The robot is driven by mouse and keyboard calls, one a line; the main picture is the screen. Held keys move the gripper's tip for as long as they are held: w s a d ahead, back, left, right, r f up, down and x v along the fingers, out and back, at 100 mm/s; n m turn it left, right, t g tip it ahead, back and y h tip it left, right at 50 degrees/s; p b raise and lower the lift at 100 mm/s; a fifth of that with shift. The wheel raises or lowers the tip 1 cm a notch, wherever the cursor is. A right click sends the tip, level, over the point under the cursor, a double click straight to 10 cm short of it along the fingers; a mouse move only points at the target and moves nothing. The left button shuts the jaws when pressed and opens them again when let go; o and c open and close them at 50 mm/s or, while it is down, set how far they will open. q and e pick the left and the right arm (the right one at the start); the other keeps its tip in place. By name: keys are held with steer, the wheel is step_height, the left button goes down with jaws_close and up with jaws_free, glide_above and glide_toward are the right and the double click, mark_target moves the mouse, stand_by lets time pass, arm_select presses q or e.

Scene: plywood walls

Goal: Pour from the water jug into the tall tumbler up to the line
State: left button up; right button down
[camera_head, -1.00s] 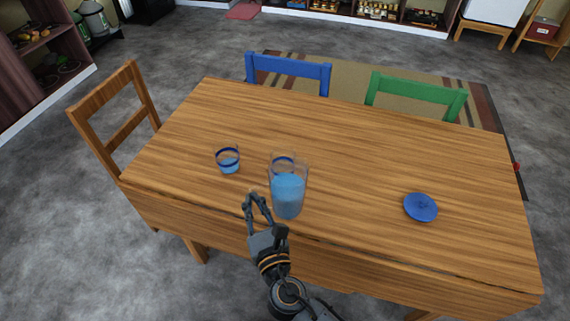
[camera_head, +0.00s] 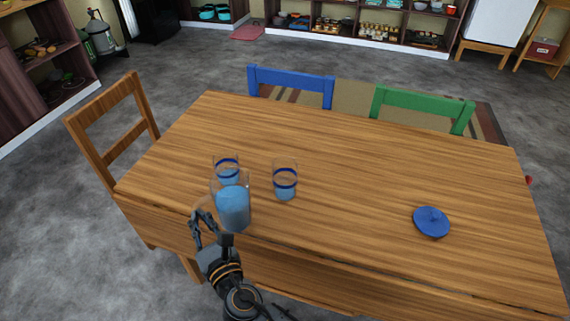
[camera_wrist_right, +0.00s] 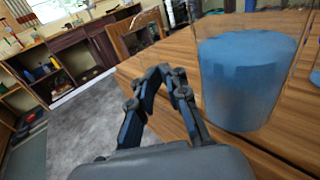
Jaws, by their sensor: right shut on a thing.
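The water jug (camera_head: 233,207) is clear with blue water and stands or hovers upright near the table's front left; I cannot tell whether it touches the table. My right gripper (camera_head: 200,214) is shut at its left side, on what seems a clear handle that I cannot make out. The jug also fills the right of the wrist view (camera_wrist_right: 243,85), beside my fingers (camera_wrist_right: 165,72). A tumbler with a blue band (camera_head: 285,183), seemingly the tall one, stands right of the jug with blue water low in it. My left gripper is not in view.
A second banded glass (camera_head: 227,165) with some water is partly hidden behind the jug. A blue saucer-like disc (camera_head: 431,221) lies on the right of the wooden table (camera_head: 360,180). Blue (camera_head: 291,80) and green (camera_head: 423,104) chairs stand behind. The table's middle is clear.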

mark_target(213, 193)
steer(key=shift+w+d+r+m+p, duration=0.15)
steer(key=shift+r+m+p, duration=0.6)
steer(key=shift+r, duration=0.4)
steer(key=shift+w+d+r+m+p, duration=0.2)
steer(key=shift+d+r+m+p, duration=0.1)
steer(key=shift+r+m+p, duration=0.3)
steer(key=shift+w+d+r+m+p, duration=0.15)
steer(key=shift+d+r+m+p, duration=0.1)
steer(key=shift+r+m+p, duration=0.3)
steer(key=r+m+p, duration=0.1)
steer(key=w+d+r+p, duration=0.1)
steer(key=d+r+m+g+p, duration=0.1)
steer(key=shift+w+r+m+p, duration=0.2)
steer(key=shift+w+m+p, duration=0.05)
steer(key=shift+m+p, duration=0.1)
steer(key=shift+f, duration=0.1)
steer(key=shift+w+d+r+m+p, duration=0.25)
steer(key=shift+r+m+p, duration=0.25)
steer(key=shift+r+p, duration=0.2)
steer(key=shift+w+d+r+m+p, duration=0.2)
steer(key=shift+r+m+p, duration=0.25)
steer(key=shift+r+p, duration=0.2)
steer(key=shift+d+r+p, duration=0.1)
steer(key=shift+r+p, duration=0.2)
steer(key=shift+w+d+r+m, duration=0.1)
steer(key=shift+r+m, duration=0.2)
steer(key=shift+m, duration=0.1)
